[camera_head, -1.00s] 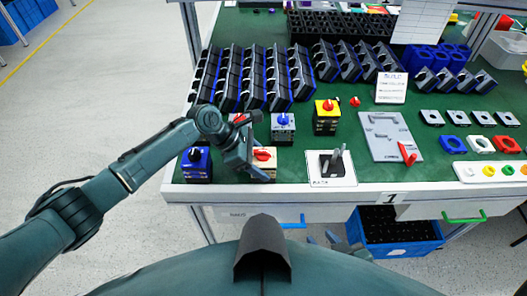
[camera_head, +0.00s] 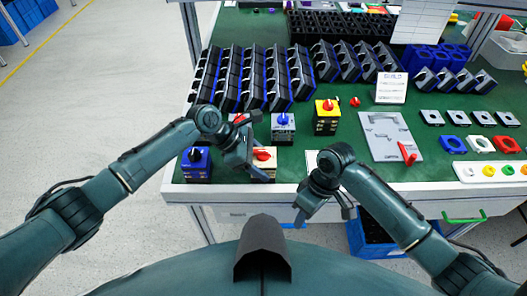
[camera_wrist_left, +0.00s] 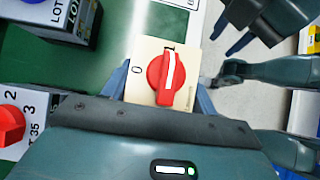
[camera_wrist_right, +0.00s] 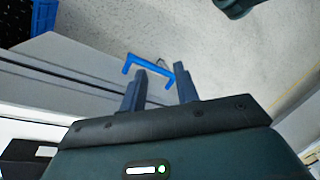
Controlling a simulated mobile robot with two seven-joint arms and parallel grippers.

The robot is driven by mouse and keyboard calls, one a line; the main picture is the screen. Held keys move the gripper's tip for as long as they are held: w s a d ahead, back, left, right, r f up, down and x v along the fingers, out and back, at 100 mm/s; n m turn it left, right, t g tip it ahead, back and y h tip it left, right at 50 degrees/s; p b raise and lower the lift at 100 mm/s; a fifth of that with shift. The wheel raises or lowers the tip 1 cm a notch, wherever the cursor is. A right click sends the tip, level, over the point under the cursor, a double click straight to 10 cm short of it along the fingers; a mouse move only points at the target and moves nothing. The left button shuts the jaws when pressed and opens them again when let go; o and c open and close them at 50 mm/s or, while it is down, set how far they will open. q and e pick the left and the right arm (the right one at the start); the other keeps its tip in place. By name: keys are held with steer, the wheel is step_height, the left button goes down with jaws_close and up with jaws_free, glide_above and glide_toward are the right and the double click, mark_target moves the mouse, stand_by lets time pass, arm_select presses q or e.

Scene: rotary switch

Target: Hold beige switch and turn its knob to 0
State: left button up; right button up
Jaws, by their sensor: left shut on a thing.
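The beige switch (camera_head: 266,172) with its red knob (camera_head: 262,154) stands near the front edge of the green table. My left gripper (camera_head: 252,168) is shut on its sides. In the left wrist view the beige face (camera_wrist_left: 142,58) sits between the fingers, and the white line on the red knob (camera_wrist_left: 166,78) lines up with the 1; the 0 is off to the left. My right gripper (camera_head: 325,207) is open and empty, to the right of the switch and in front of the table edge. Its parted fingers show in the right wrist view (camera_wrist_right: 161,90).
A blue switch (camera_head: 196,163) stands to the left, a grey one (camera_head: 283,128) behind, and a yellow one (camera_head: 327,116) further back right. A drawer with a blue handle (camera_wrist_right: 150,68) is below the table front. A grey plate (camera_head: 390,135) lies to the right.

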mark_target(266, 151)
steer(key=w+a+r+n, duration=0.1)
steer(key=w+r, duration=0.1)
steer(key=r, duration=0.1)
steer(key=w+a+r+n, duration=0.1)
steer(key=w+r, duration=0.2)
steer(key=w+a+r+n+y, duration=0.1)
steer(key=w+r+n, duration=0.1)
steer(key=r, duration=0.2)
steer(key=shift+w+a+r+t, duration=0.1)
steer(key=shift+w+a+t, duration=0.1)
steer(key=shift+a+t, duration=0.2)
steer(key=w+a+r+n+t+y, duration=0.1)
steer(key=w+a+r+n, duration=0.15)
steer(key=r, duration=0.25)
steer(key=w+a+r+n+y, duration=0.1)
steer(key=w+a+r+n, duration=0.15)
steer(key=r, duration=0.35)
steer(key=shift+s+a+f, duration=0.1)
steer(key=shift+s+f, duration=0.1)
steer(key=shift+f, duration=2.05)
steer(key=shift+s+f, duration=0.2)
steer(key=shift+f, duration=2)
